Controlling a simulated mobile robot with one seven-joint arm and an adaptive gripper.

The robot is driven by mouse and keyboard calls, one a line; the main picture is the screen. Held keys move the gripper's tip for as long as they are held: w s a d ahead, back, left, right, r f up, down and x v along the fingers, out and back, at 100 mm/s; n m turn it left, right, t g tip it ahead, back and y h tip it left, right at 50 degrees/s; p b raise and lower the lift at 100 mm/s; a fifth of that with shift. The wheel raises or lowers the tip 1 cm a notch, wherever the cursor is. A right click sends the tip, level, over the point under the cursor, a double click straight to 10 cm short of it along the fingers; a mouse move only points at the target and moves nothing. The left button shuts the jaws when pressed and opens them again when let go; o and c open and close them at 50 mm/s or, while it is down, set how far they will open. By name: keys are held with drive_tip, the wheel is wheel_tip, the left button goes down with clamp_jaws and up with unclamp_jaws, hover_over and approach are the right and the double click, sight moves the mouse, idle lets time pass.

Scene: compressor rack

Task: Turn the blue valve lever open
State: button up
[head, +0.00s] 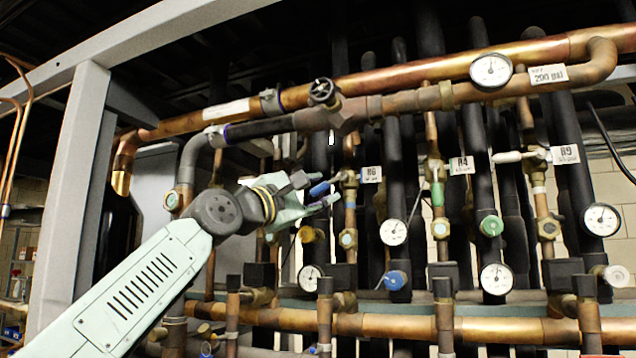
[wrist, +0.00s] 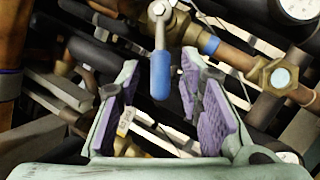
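The blue valve lever (wrist: 160,75) has a blue grip on a metal stem, joined to a brass valve at the top of the wrist view. In the head view the blue lever (head: 320,189) sticks out left from the pipe by the R6 tag. My gripper (head: 318,192) is at the lever in the head view. In the wrist view my gripper (wrist: 165,98) is open, with purple pads on both sides of the lever's blue end. A gap shows on each side, and neither pad appears to touch it.
A green lever (head: 437,193) and a white lever (head: 508,157) are on pipes to the right. Gauges, including one (head: 393,232), and a blue round knob (head: 394,280) stand nearby. A grey frame post (head: 75,200) is at left. Pipes crowd the space behind my gripper.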

drive_tip(key=shift+w, duration=0.1)
drive_tip(key=shift+c, duration=0.3)
drive_tip(key=shift+d, duration=0.1)
clamp_jaws()
idle(0.5)
